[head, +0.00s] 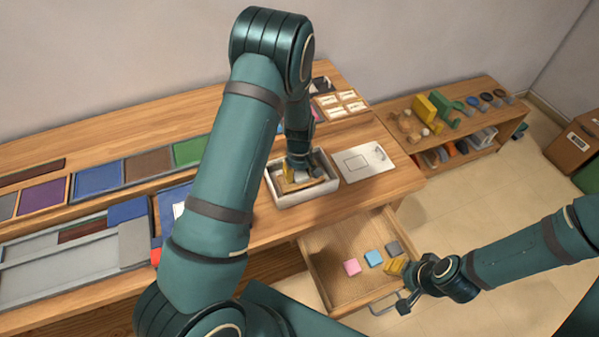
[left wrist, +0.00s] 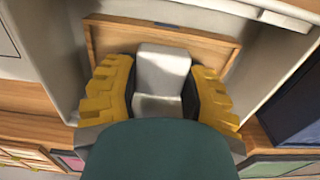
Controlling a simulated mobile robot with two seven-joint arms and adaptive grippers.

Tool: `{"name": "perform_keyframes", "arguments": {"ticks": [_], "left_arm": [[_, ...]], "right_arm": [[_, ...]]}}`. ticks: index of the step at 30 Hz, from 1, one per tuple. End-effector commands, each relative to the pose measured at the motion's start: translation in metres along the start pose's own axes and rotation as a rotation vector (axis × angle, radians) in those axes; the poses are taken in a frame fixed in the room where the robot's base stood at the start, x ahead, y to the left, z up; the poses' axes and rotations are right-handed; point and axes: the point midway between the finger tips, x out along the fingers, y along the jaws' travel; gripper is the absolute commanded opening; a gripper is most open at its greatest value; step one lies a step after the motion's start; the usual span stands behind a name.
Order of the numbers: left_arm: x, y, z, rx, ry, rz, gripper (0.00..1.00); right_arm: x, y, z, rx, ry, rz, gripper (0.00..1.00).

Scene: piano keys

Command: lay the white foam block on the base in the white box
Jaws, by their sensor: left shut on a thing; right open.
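The white box (head: 306,196) stands open on the wooden bench, left of a white card. The brown base (head: 316,187) lies inside it; it also shows in the left wrist view (left wrist: 112,36). My left gripper (left wrist: 160,92) reaches down into the box and is shut on the white foam block (left wrist: 163,68), one yellow ridged finger on each side. The block is over the base; whether it touches the base I cannot tell. In the head view the arm partly hides the box and block. My right gripper (head: 402,284) is open beside the drawer's front.
An open drawer (head: 329,268) below the bench holds pink (head: 352,267), blue (head: 373,258) and grey (head: 393,248) pieces. The white card (head: 366,163) lies right of the box. A low shelf (head: 462,112) with several small items stands at the right. Coloured panels line the bench's left.

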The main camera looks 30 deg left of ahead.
Motion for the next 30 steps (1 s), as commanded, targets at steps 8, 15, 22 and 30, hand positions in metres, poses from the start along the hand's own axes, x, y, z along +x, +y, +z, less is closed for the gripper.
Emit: {"name": "perform_keyframes", "arguments": {"ticks": [8,15,22,30], "left_arm": [[0.001,0.000,0.000,0.000,0.000,0.000,0.75],[-0.003,0.000,0.000,0.000,0.000,0.000,0.75],[-0.040,0.001,-0.001,0.001,0.003,0.004,0.75],[-0.094,0.001,0.000,0.001,0.002,0.003,0.75]], "right_arm": [[0.001,0.000,0.001,0.000,-0.001,0.000,0.47],[-0.002,-0.001,0.000,0.000,0.000,0.000,0.47],[-0.007,-0.002,-0.001,0.000,0.001,-0.001,0.47],[-0.014,-0.005,-0.002,0.000,0.001,-0.003,0.47]]}}
